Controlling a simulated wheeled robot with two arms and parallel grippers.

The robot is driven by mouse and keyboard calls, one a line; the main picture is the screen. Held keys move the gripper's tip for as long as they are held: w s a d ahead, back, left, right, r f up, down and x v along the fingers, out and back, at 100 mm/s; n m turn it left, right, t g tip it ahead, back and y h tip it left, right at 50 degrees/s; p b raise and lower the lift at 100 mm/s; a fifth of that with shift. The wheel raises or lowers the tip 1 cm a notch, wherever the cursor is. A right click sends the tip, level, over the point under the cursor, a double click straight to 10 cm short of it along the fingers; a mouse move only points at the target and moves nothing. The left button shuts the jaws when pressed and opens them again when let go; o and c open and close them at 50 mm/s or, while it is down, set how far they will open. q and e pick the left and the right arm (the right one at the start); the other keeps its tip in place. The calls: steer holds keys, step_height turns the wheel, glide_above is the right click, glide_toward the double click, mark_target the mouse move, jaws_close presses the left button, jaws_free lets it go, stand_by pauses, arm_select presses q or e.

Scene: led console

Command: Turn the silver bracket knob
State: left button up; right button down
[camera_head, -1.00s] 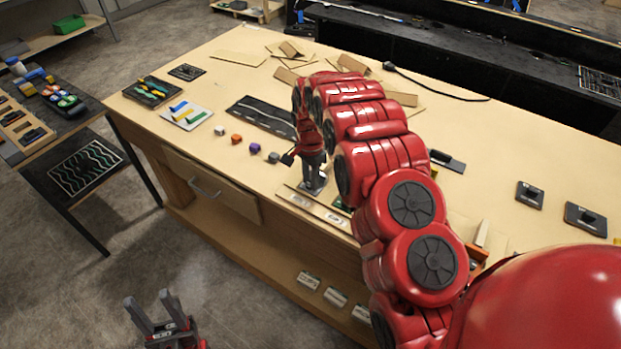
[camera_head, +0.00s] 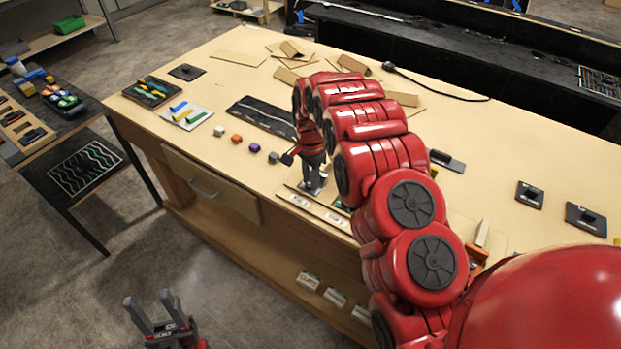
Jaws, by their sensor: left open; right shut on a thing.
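The silver bracket (camera_head: 314,188) stands on a pale board near the front edge of the wooden table. My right gripper (camera_head: 313,166) points down at it, its red arm reaching over the table from the right. It is shut at the top of the bracket. The knob itself is hidden by the fingers and is too small to make out. My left gripper (camera_head: 154,308) is at the bottom left, above the floor and away from the table. Its two fingers are spread and empty.
Small coloured cubes (camera_head: 236,138) lie left of the bracket, beside a dark panel (camera_head: 262,117). Cardboard pieces (camera_head: 290,50) and a black cable lie at the back. Black square parts (camera_head: 586,218) are at the right. A drawer handle (camera_head: 205,189) juts from the table front.

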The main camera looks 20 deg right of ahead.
steer(key=shift+w+r, duration=0.15)
steer(key=shift+r, duration=0.05)
stand_by(0.6)
steer(key=c, duration=1)
jaws_free()
steer(key=o, duration=0.4)
steer(key=shift+f, duration=0.1)
step_height(320, 180, up, 12)
steer(key=p, duration=1.2)
step_height(320, 180, up, 5)
steer(key=b, duration=0.2)
glide_above(310, 184)
steer(key=shift+r, duration=0.2)
steer(key=shift+d, duration=0.1)
